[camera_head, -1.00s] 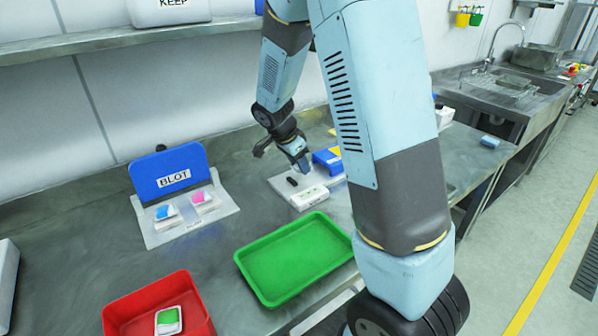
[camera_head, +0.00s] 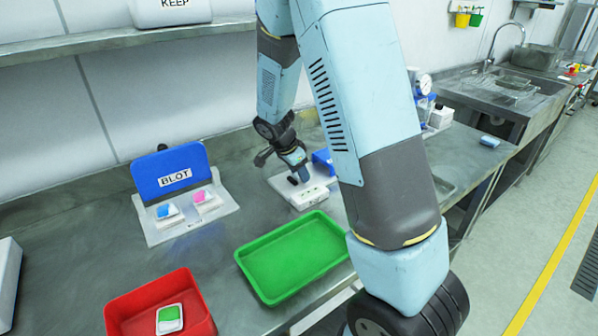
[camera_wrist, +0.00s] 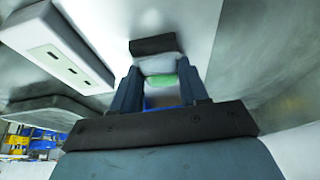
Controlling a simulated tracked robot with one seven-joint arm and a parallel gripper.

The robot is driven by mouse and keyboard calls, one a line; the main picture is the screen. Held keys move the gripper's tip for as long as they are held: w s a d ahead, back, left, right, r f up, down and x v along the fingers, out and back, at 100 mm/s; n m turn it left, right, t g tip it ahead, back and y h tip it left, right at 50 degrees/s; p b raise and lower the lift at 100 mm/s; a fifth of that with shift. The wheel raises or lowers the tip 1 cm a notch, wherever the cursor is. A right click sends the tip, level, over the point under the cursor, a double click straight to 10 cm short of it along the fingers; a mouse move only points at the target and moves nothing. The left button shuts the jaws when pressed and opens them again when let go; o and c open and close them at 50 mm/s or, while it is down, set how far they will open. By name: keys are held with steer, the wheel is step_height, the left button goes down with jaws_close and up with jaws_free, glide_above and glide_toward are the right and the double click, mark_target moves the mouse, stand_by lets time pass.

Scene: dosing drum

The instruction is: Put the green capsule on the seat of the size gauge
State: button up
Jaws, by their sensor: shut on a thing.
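My gripper (camera_wrist: 163,88) is shut on the green capsule (camera_wrist: 162,79), whose green part shows between the fingers in the wrist view. In the head view my gripper (camera_head: 300,170) is low over the back of the bench, and the capsule cannot be made out there. A round white dial (camera_head: 424,84) on a blue stand, possibly the size gauge, stands at the back right, partly behind my arm. Its seat cannot be made out.
A white block with small slots (camera_head: 309,196) lies close to my gripper, with a small dark piece (camera_head: 292,180) beside it. A green tray (camera_head: 290,262), a red bin (camera_head: 125,310) and the blue BLOT stand (camera_head: 150,165) are on the bench nearer the left.

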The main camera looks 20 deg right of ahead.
steer(key=o, duration=1.1)
steer(key=shift+s+f, duration=0.3)
steer(key=shift+f, duration=0.3)
steer(key=shift+w+r, duration=0.2)
steer(key=shift+r, duration=0.4)
steer(key=v, duration=1.1)
steer(key=s+d+r+n+y, duration=0.2)
steer(key=s+r+n, duration=0.1)
steer(key=s+r, duration=0.4)
steer(key=s+r+n+t, duration=0.1)
steer(key=s+r+n, duration=0.2)
steer(key=s, duration=0.3)
steer(key=s+d+r+n+t+y, duration=0.1)
steer(key=s+r+n, duration=0.2)
steer(key=s, duration=0.4)
steer(key=s+d+r+n+t+y, duration=0.1)
steer(key=s+r+n+t, duration=0.1)
steer(key=s+n, duration=0.3)
steer(key=shift+s+v, duration=0.25)
steer(key=shift+v, duration=0.85)
steer(key=shift+d+f, duration=0.1)
